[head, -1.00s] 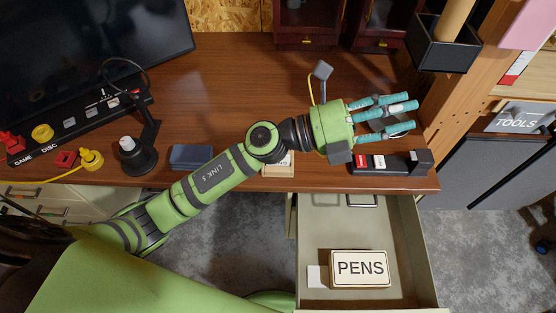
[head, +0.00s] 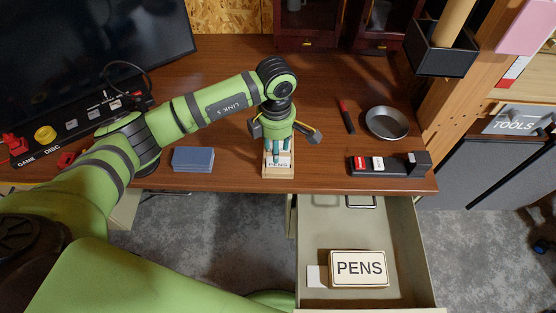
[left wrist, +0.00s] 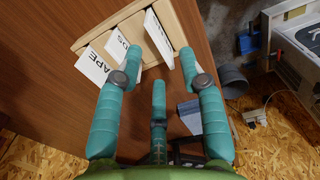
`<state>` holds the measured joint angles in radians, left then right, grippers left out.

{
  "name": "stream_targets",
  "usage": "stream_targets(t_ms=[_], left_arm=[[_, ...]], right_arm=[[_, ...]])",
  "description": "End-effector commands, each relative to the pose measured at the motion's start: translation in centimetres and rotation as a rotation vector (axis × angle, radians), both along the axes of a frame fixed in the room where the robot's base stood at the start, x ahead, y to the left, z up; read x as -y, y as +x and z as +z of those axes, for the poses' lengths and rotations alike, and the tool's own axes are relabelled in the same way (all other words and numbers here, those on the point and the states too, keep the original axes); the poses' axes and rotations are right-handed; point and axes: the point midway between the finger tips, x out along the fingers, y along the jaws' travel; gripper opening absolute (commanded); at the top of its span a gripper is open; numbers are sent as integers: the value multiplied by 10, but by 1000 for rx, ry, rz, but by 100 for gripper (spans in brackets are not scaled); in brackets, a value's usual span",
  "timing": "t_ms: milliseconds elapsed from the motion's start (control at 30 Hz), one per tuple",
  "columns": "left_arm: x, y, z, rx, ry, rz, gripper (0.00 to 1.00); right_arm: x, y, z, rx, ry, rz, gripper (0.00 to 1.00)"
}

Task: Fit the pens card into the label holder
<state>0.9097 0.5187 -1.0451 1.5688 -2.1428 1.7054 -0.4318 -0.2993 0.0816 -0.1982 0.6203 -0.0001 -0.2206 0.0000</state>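My left gripper (head: 275,150) points down over a small wooden card rack (head: 278,173) at the desk's front edge. Its teal fingers look apart, with nothing visibly clamped. A white card in the rack, apparently reading PENS (head: 279,164), is partly hidden by the fingers. In the left wrist view, the rack (left wrist: 124,14) holds several upright cards, one reading TAPE (left wrist: 94,66). An unreadable card (left wrist: 159,38) stands between the fingertips (left wrist: 160,58); contact is unclear. In the open drawer (head: 325,230) lie a PENS sign or box (head: 359,268) and a grey frame (head: 361,201). My right gripper is out of view.
A blue block (head: 193,158) lies left of the rack. A black strip with labelled blocks (head: 378,164), a metal dish (head: 387,123) and a red-black marker (head: 346,116) are to the right. A monitor (head: 90,45) and switch panel (head: 75,125) occupy the left.

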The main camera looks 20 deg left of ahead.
Motion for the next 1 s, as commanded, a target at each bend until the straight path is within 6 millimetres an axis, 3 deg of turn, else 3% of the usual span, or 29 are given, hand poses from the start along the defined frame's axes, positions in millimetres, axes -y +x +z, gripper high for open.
stream_targets(t_ms=[67,200,500,533,600,633,1000], left_arm=[[4,-1,-11,-7,-1,-1,40],[4,0,-31,-4,-3,0,40],[4,1,-37,0,-3,-1,40],[4,1,-37,-1,-3,-1,32],[5,1,-37,-1,-3,-1,6],[5,1,-37,-1,-3,-1,0],[5,1,-37,-1,-4,-1,0]], right_arm=[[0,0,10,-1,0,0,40],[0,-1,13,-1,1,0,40],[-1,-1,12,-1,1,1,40],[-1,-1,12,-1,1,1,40],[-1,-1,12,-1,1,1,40],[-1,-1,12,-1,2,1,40],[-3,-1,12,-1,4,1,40]])
